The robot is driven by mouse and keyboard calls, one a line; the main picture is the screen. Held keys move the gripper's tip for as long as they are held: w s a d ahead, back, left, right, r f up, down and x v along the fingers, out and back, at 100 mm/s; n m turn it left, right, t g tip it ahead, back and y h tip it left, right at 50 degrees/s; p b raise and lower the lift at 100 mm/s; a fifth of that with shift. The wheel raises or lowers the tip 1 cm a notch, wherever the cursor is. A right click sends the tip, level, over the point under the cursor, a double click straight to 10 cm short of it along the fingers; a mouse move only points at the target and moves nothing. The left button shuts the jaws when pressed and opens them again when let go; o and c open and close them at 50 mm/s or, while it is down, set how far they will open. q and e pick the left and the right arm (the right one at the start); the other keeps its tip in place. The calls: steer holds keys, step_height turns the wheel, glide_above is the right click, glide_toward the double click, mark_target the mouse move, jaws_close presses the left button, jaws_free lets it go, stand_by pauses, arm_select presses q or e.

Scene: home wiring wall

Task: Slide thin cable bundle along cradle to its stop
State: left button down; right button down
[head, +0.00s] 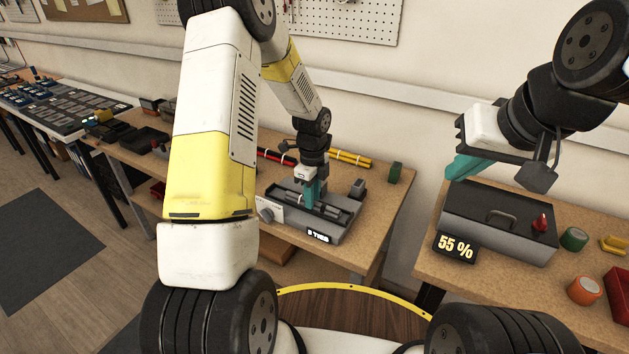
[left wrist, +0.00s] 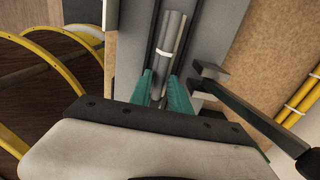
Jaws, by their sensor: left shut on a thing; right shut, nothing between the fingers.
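The thin cable bundle (left wrist: 173,38) is a few grey cables with a white tie around them. In the left wrist view it lies lengthwise in the dark-railed channel of the grey cradle (left wrist: 128,38). My left gripper (left wrist: 160,88) is shut on the bundle, one teal finger on each side, just below the tie. In the head view the left gripper (head: 312,195) points down into the cradle (head: 340,236), which bears an "8 TIES" label; the bundle is hard to make out there. My right gripper (head: 468,167) is shut and empty above the right bench. I cannot identify the stop.
Red and yellow cable bundles (head: 350,158) lie behind the cradle. A dark lever (left wrist: 245,115) runs close to the left gripper's right side. A grey box (head: 500,224) with a handle and "55 %" sign sits below the right gripper. A gap separates the benches.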

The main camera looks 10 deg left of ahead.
mark_target(319, 203)
arm_select(q)
steer(key=shift+s+d, duration=0.2)
steer(key=shift+d, duration=0.35)
steer(key=shift+s+d, duration=0.2)
steer(key=shift+d, duration=0.3)
steer(key=c, duration=1.1)
jaws_free()
steer(key=shift+c, duration=0.2)
steer(key=shift+r, duration=3.9)
